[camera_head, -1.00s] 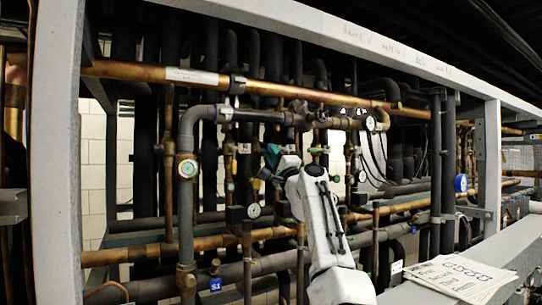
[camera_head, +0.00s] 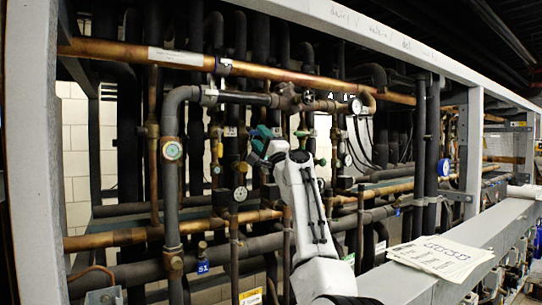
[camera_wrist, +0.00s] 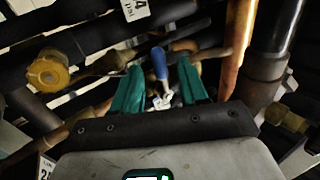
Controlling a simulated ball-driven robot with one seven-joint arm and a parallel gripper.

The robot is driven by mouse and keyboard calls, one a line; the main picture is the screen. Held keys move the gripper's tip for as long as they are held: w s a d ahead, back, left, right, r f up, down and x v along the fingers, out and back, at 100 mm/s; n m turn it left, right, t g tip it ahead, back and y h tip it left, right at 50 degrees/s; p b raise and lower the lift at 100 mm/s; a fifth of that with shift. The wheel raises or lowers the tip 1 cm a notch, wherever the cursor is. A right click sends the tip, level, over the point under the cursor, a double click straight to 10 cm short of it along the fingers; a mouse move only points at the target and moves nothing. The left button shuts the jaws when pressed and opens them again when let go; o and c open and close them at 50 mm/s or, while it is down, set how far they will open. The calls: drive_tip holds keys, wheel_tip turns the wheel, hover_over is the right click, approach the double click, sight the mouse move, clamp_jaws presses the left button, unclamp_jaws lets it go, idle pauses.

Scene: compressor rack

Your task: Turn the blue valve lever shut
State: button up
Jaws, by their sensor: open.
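The blue valve lever (camera_wrist: 159,64) shows in the wrist view as a short blue handle among the pipes. It lies between the two teal fingers of my gripper (camera_wrist: 160,88), beyond a small whitish piece. The fingers are apart, with a visible gap on each side of the lever. I cannot tell how deep the lever sits between them. In the head view my gripper (camera_head: 262,140) reaches in among the pipes left of my white wrist. The lever cannot be made out there.
A yellow round cap (camera_wrist: 47,72) is left of the fingers, and a copper pipe (camera_wrist: 237,45) and dark pipe (camera_wrist: 275,50) are close on the right. A grey frame beam (camera_head: 440,250) with papers (camera_head: 440,256) crosses in front.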

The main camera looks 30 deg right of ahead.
drive_tip(key=b+v, duration=0.3)
drive_tip(key=v, duration=0.6)
drive_tip(key=shift+s+f, duration=0.25)
drive_tip(key=shift+s, duration=0.05)
drive_tip(key=shift+s+f, duration=0.1)
